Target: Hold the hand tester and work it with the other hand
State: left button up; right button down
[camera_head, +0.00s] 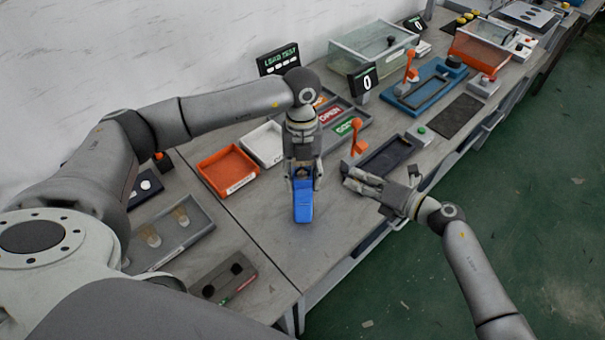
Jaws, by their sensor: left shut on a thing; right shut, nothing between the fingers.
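The hand tester, which I take to be the blue block-shaped device (303,204), is at the middle of the bench near its front edge. My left gripper (303,178) points down and is shut on its upper end, hiding part of that end. I cannot tell whether its lower end touches the bench. My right gripper (350,180) is shut and empty to the right of the tester, apart from it, with its fingers pointing left toward it.
An orange tray (227,170) and a white tray (262,145) lie behind left. A dark tray with an orange lever (358,137) stands behind my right gripper. A grey tray with cups (173,232) and a dark box (224,279) are at left. Bare bench surrounds the tester.

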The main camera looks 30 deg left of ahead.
pick_arm(q)
jog(key=o, duration=1.1)
jog(key=shift+r, duration=0.1)
